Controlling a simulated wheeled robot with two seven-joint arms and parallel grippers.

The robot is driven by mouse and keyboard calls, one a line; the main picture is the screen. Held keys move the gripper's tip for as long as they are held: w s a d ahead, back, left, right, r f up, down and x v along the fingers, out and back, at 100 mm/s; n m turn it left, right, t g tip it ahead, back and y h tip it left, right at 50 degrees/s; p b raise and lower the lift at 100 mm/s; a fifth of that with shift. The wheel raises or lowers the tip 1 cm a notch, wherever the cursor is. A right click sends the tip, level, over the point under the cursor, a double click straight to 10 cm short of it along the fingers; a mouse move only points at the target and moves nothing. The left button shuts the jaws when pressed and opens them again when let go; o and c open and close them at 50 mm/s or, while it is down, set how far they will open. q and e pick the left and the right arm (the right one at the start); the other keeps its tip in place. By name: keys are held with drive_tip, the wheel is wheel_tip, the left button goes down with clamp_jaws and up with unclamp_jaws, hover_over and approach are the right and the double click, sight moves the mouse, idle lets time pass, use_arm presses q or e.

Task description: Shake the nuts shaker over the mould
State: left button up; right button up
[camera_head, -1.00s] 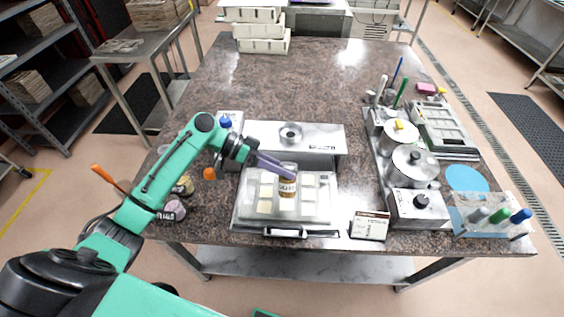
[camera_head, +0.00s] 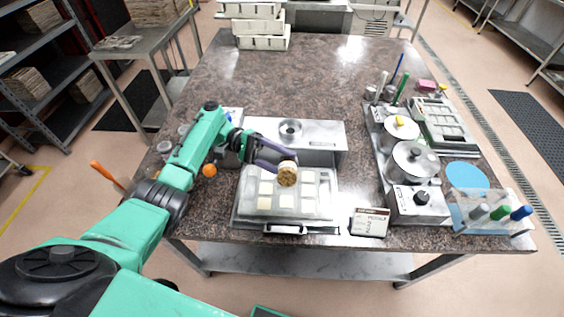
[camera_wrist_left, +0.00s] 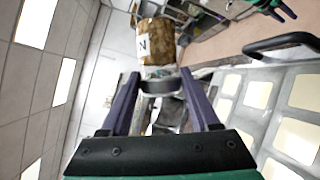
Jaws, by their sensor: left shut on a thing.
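The nuts shaker (camera_head: 287,175) is a small jar with brown contents, held over the mould in the head view. It is tipped, with its round brown end facing the camera. It also shows in the left wrist view (camera_wrist_left: 157,42), with part of a white label bearing an N. My left gripper (camera_head: 284,167) is shut on the shaker; its purple fingers (camera_wrist_left: 162,95) close around the jar's narrower banded end. The mould (camera_head: 240,208) is a pale tray with several square cavities, below the shaker. Several cavities look filled with a cream colour.
Pots (camera_head: 413,165) and a control box stand further right, by a rack of coloured tubes (camera_head: 492,213). The table's far middle is clear.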

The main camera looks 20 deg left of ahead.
idle(0.8)
use_arm(q)
wheel_tip(320, 180, down, 5)
drive_tip(key=b, duration=0.5)
drive_tip(key=shift+f, duration=0.1)
drive_tip(key=shift+s+d+r+p, duration=0.2)
drive_tip(key=shift+s+p, duration=0.1)
drive_tip(key=shift+p, duration=0.05)
drive_tip(key=shift+r, duration=0.1)
drive_tip(key=r+p, duration=0.4)
drive_tip(key=shift+w+a+r+p, duration=0.1)
drive_tip(key=shift+w+r+p, duration=0.2)
drive_tip(key=shift+s, duration=0.1)
drive_tip(key=shift+f, duration=0.1)
